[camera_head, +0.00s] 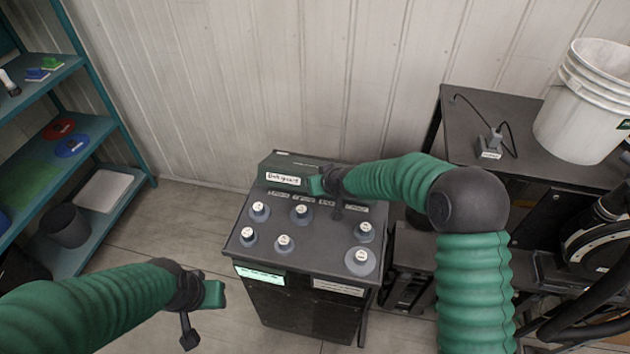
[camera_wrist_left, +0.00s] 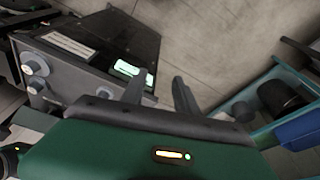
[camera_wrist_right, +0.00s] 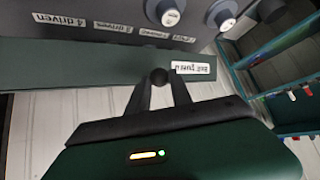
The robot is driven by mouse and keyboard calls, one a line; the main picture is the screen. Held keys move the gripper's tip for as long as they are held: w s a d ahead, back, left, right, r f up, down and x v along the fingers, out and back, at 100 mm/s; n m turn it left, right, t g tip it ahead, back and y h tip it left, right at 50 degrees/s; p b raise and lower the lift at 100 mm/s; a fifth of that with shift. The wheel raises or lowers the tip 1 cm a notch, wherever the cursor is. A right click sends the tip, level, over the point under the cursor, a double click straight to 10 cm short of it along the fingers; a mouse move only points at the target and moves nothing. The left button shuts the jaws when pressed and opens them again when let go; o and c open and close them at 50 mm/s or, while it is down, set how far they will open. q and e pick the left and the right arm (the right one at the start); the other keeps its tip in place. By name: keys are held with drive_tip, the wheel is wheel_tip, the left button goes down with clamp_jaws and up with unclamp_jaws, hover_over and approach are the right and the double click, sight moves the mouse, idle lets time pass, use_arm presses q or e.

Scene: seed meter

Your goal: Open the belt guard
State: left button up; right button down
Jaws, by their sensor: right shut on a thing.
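The belt guard (camera_head: 290,168) is a dark green bar with a white label, lying along the back edge of the dark machine top (camera_head: 310,262).
Several labelled grey knobs (camera_head: 301,213) stand on the machine top, in front of the guard. A blue-green shelf (camera_head: 103,133) is at the left. A black table (camera_head: 475,105) with a white bucket (camera_head: 582,110) stands at the right. The floor between shelf and machine is free.

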use_arm(q)
drive_tip(key=shift+w+p+v, duration=0.2)
drive_tip(key=shift+p+v, duration=0.4)
drive_tip(key=shift+v, duration=0.25)
drive_tip(key=shift+w+p+v, duration=0.15)
drive_tip(key=shift+p+v, duration=0.4)
drive_tip(key=shift+v, duration=0.25)
drive_tip(key=shift+r, duration=0.1)
drive_tip(key=shift+w+d, duration=0.1)
drive_tip(key=shift+w, duration=0.05)
drive_tip(key=c, duration=0.4)
drive_tip(key=w+d+f+n, duration=0.1)
drive_tip(key=w+n, duration=0.1)
drive_tip(key=w+d+f+n+t, duration=0.1)
drive_tip(key=w+d+n, duration=0.1)
drive_tip(key=w+d+n+h, duration=0.1)
drive_tip(key=w+d+n, duration=0.1)
drive_tip(key=shift+w+d+f+t, duration=0.1)
drive_tip(key=shift+w+f+t, duration=0.1)
drive_tip(key=shift+f+t, duration=0.2)
clamp_jaws()
drive_tip(key=w+d+f+n+t+h, duration=0.1)
drive_tip(key=w+d+n+t, duration=0.2)
drive_tip(key=w+d+n, duration=0.6)
drive_tip(key=w+d+f+n+t+h, duration=0.1)
drive_tip(key=w+d+n+t, duration=0.2)
drive_tip(key=w+d+n, duration=0.7)
drive_tip(key=shift+w+f+n+t+h, duration=0.4)
drive_tip(key=shift+w+n, duration=2.2)
drive_tip(key=shift+n, duration=0.9)
